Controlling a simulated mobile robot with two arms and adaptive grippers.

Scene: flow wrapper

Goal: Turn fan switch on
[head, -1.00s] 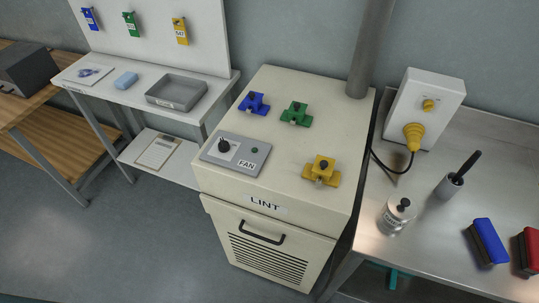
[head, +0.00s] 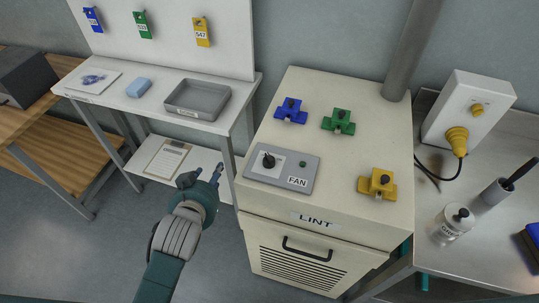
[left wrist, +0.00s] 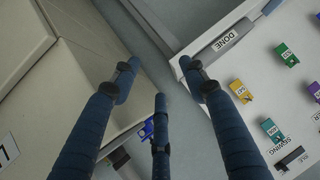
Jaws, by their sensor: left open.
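The fan switch is a black rotary knob (head: 268,160) on a pale plate, on a grey panel (head: 276,177) labelled FAN. A small dark green indicator (head: 303,164) sits to its right. The panel lies on the cream LINT cabinet (head: 326,243). My left gripper (head: 200,176) is open and empty, left of the cabinet and apart from the knob. In the left wrist view my gripper's three fingers (left wrist: 158,95) are spread with nothing between them. I cannot make out the knob there. My right gripper is not in view.
Blue (head: 291,111), green (head: 339,122) and yellow (head: 378,184) clamp-like pieces stand on the cabinet top. A grey pipe (head: 412,50) rises behind. A white table with a grey tray (head: 197,99) stands left, a steel bench (head: 480,260) right. A board with coloured tags shows in the left wrist view (left wrist: 225,75).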

